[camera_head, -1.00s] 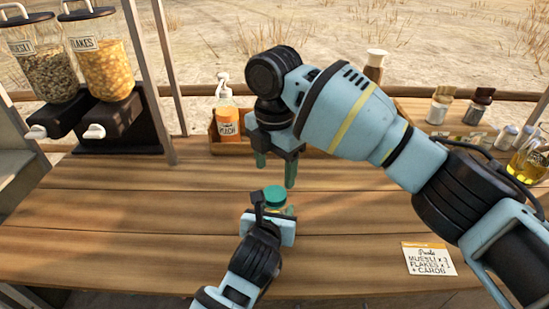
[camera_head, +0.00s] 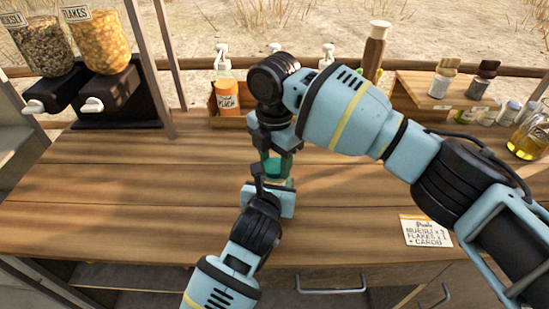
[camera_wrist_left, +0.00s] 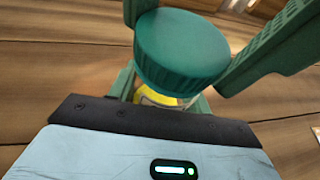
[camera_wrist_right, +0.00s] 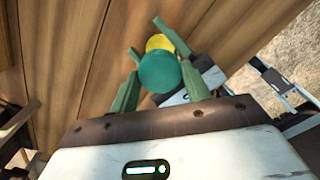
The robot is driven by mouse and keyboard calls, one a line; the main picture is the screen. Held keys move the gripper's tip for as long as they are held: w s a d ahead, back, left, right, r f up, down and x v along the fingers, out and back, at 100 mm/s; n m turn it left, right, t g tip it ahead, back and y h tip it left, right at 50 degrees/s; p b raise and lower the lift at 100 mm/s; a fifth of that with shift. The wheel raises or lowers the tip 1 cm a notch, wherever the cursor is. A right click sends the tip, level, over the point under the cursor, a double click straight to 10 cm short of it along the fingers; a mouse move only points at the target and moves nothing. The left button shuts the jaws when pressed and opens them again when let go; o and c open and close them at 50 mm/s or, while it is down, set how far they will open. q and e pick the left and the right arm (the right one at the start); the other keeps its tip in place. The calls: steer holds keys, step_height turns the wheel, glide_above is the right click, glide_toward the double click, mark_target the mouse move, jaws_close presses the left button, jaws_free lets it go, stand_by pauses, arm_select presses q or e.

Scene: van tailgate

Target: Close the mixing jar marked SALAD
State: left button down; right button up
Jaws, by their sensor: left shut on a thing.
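The jar shows a green lid (camera_head: 272,168) and a yellow patch below it (camera_wrist_left: 155,96); no SALAD mark is readable. It stands near the middle of the counter, and the lid sits at its top; I cannot tell how firmly. My left gripper (camera_head: 274,186) is shut on the jar body below the lid. My right gripper (camera_head: 278,158) points down from above, with its fingers on either side of the lid. The right wrist view shows the lid (camera_wrist_right: 160,73) between the open fingers, with gaps beside it. My grippers hide most of the jar.
A wooden box (camera_head: 214,117) with a peach-labelled bottle (camera_head: 228,98) stands behind. Two dispensers are at the back left. A raised shelf (camera_head: 412,92) with small jars is at the right. A note card (camera_head: 427,230) lies at the front right. The left counter is clear.

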steer(key=c, duration=0.5)
steer(key=m, duration=2.1)
steer(key=o, duration=1.1)
steer(key=shift+o, duration=0.2)
step_height(320, 180, up, 12)
